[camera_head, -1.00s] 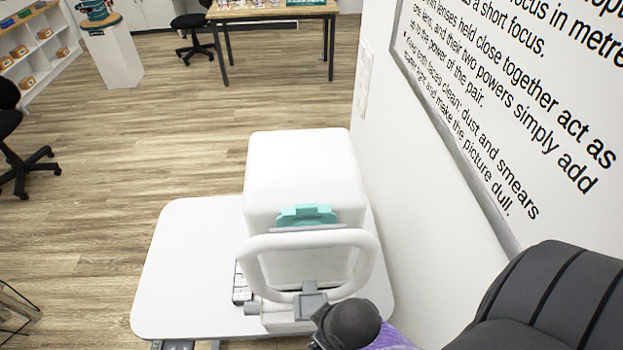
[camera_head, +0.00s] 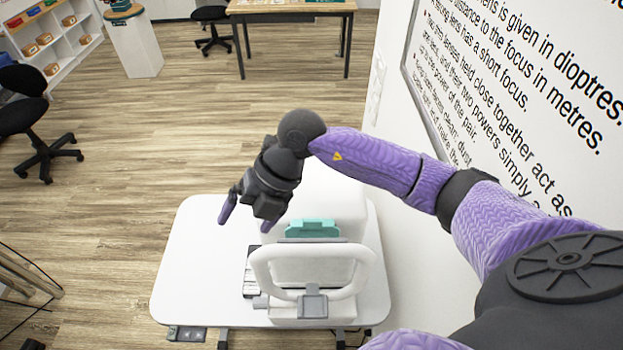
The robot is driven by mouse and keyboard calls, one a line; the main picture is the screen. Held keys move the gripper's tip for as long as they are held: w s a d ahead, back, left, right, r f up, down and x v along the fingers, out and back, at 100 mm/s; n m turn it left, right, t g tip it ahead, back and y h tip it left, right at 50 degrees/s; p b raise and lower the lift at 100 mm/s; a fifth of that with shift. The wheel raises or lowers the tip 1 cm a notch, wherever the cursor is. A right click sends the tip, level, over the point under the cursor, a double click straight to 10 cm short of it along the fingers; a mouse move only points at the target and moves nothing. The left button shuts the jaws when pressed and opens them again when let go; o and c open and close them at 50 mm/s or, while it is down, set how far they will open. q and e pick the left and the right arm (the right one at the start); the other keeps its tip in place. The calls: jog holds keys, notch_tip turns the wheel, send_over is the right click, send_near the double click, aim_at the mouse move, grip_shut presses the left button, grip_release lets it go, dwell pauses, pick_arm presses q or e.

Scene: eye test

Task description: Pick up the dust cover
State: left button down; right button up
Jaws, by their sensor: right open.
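A white boxy cover (camera_head: 338,205), which looks like the dust cover, stands on a white table (camera_head: 190,280) beside the wall. A teal piece (camera_head: 313,229) shows on its near side. In front of it is a white rounded frame (camera_head: 362,268) with a grey block at its bottom. My right gripper (camera_head: 246,217) is open and empty, its purple fingers pointing down. In the picture it is just left of the cover, and its height above the table is hard to tell. My right arm hides part of the cover's top. My left gripper is not in view.
The wall with a printed board (camera_head: 500,90) stands close on the right. The left part of the table top is bare. Wooden floor lies open to the left, with a black chair (camera_head: 35,120) farther off. A wooden table (camera_head: 290,8) stands at the back.

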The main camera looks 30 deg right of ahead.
aim_at(312, 220)
jog(key=d+m+g+h, duration=0.1)
jog(key=d+m+h, duration=0.1)
jog(key=d+h, duration=0.75)
jog(key=d+f+y+b, duration=0.1)
jog(key=f+b, duration=0.1)
jog(key=f, duration=0.1)
jog(key=f+b, duration=0.3)
jog(key=d+f+y+b, duration=0.1)
jog(key=f+b, duration=0.2)
jog(key=f, duration=0.1)
jog(key=shift+w+d+y, duration=0.3)
jog(key=shift+d+y, duration=0.05)
jog(key=c, duration=0.9)
